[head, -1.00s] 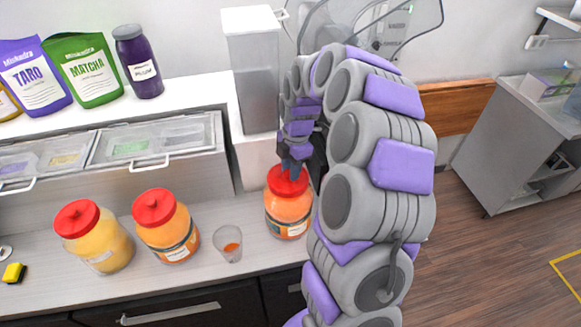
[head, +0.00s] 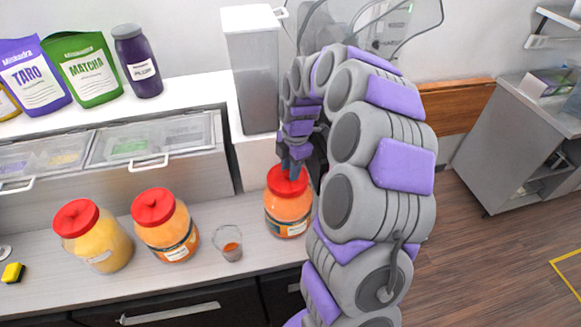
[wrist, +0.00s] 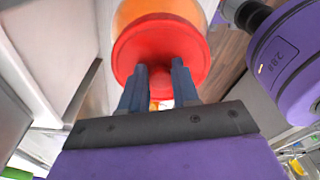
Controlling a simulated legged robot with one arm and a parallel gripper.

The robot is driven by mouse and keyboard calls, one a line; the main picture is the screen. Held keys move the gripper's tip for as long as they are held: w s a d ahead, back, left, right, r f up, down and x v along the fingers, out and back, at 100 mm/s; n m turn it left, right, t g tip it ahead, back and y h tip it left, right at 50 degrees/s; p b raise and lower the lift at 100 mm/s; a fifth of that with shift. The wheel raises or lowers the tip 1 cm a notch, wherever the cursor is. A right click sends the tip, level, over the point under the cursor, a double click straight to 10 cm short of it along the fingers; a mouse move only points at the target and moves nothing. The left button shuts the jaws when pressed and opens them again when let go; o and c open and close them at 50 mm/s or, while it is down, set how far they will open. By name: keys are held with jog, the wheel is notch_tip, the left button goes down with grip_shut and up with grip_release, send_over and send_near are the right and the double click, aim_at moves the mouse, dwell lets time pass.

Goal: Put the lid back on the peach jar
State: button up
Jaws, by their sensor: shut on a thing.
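An orange jar (head: 288,214), which I take to be the peach jar, stands upright on the counter at the middle of the head view. Its red lid (head: 285,182) sits at the jar's mouth; whether it is fully seated I cannot tell. My gripper (head: 291,170) points down from above, shut on the lid. In the wrist view the two blue fingers of my gripper (wrist: 159,78) are at the near part of the red lid (wrist: 158,45), with a small gap between them. The orange jar body (wrist: 160,12) shows behind the lid.
Two other red-lidded jars, one yellow (head: 97,247) and one orange (head: 168,238), stand to the left. A clear cup (head: 231,248) with a little orange content stands between them and the gripped jar. A grey container (head: 254,85) stands behind. Some counter is free in front.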

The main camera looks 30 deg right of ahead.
jog(key=o, duration=1.1)
jog(key=shift+o, duration=0.3)
jog(key=o, duration=0.4)
jog(key=shift+o, duration=0.2)
jog(key=shift+r, duration=0.1)
jog(key=shift+r+p, duration=1.15)
jog(key=shift+r, duration=2.3)
jog(key=shift+c, duration=0.4)
